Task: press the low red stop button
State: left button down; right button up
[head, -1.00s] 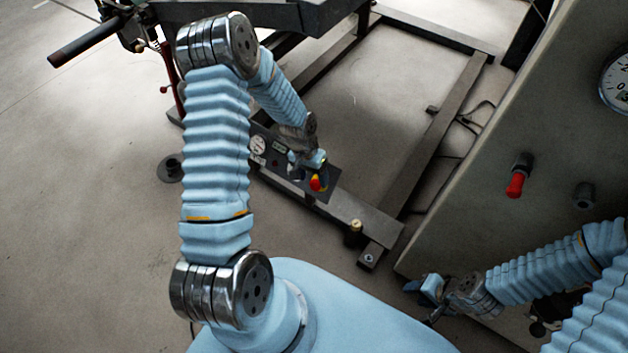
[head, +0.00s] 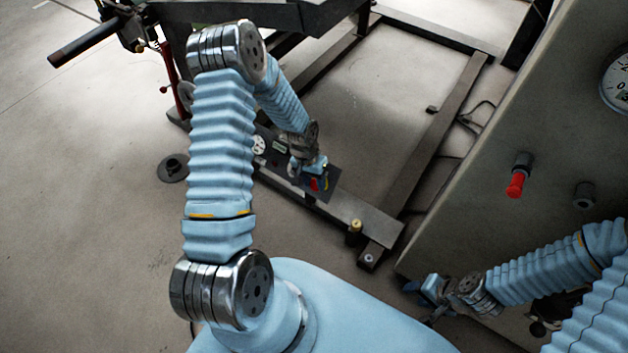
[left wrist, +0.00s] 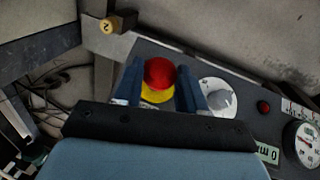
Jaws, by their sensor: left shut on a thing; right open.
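The low red stop button (head: 314,185) sits on a dark panel fixed to the low frame beam. In the left wrist view the red button (left wrist: 159,73) has a yellow base (left wrist: 156,93) and stands between the two blue fingers of my left gripper (left wrist: 159,84). My left gripper (head: 311,169) is shut on the button and partly hides it in the head view. My right gripper (head: 429,296) is open and empty at the lower right, near the large grey cabinet.
The panel carries a silver knob (left wrist: 217,98), a small red lamp (left wrist: 263,107) and a white dial (left wrist: 307,142). A yellow-topped post (head: 354,232) stands at the beam's end. Another red knob (head: 516,184) is on the grey cabinet (head: 470,205). Open floor lies to the left.

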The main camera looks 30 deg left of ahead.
pick_arm(q)
jog(key=shift+w+f+b, duration=0.35)
jog(key=shift+f+b, duration=0.05)
jog(key=shift+b, duration=0.3)
jog(key=shift+w, duration=0.1)
jog(key=shift+r, duration=0.15)
jog(key=c, duration=0.6)
grip_release()
jog(key=r, duration=0.4)
jog(key=a+r, duration=0.1)
jog(key=r, duration=0.4)
jog(key=a+r, duration=0.1)
jog(key=r, duration=0.3)
jog(key=shift+a+r, duration=0.25)
